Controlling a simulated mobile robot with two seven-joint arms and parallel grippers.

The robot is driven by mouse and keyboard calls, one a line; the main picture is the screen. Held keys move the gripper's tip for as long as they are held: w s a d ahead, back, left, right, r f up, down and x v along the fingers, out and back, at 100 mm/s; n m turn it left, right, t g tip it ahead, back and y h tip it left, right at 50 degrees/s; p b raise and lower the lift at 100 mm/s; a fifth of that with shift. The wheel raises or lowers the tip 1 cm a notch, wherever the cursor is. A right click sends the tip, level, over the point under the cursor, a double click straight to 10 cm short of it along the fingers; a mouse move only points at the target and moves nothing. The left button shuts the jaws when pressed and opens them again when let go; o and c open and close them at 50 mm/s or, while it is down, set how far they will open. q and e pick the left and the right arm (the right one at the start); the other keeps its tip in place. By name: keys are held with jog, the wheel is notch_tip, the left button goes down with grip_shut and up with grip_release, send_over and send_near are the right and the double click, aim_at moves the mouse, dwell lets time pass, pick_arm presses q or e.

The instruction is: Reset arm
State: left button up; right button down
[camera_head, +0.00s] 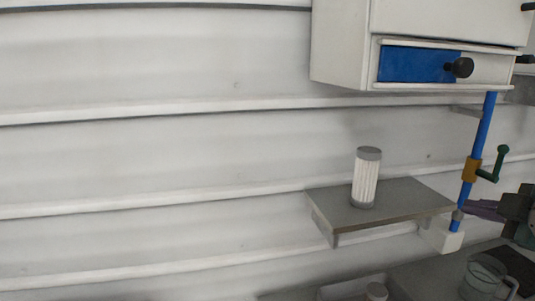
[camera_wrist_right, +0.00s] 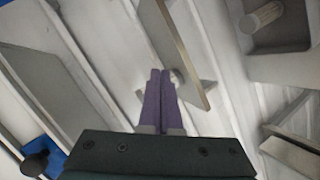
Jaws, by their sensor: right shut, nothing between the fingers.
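My right gripper (camera_head: 478,207) shows at the right edge of the head view, its purple fingers beside the lower end of a blue pipe (camera_head: 481,135). In the right wrist view the purple fingers (camera_wrist_right: 160,75) are together with nothing between them. I cannot tell whether they touch the pipe. My left gripper is in neither view.
A grey wall shelf (camera_head: 400,212) holds an upright ribbed cylinder with grey caps (camera_head: 366,178). Above is a white cabinet (camera_head: 340,45) with a blue-fronted drawer (camera_head: 415,65). A green crank (camera_head: 495,165) sits on the pipe. A clear jug (camera_head: 484,277) stands lower right.

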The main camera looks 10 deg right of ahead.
jog(key=s+a+f+m+g, duration=0.1)
jog(key=s+a+f, duration=0.2)
jog(key=s+a, duration=0.15)
jog(key=s+a+f+m+g+y, duration=0.1)
jog(key=s+a+f+m+g, duration=0.15)
jog(key=a, duration=0.35)
jog(key=s+a+f+m+g, duration=0.1)
jog(key=s+a+f, duration=0.1)
jog(key=s+a, duration=0.3)
jog(key=s+a+r+m+g+y, duration=0.2)
jog(key=s+a+m+g, duration=0.15)
jog(key=s+a, duration=0.75)
notch_tip(320, 180, up, 16)
jog(key=s+g+p, duration=0.1)
jog(key=p, duration=1.5)
jog(key=shift+s+d+r, duration=0.25)
jog(key=shift+s+d, duration=0.05)
jog(key=shift+d, duration=0.1)
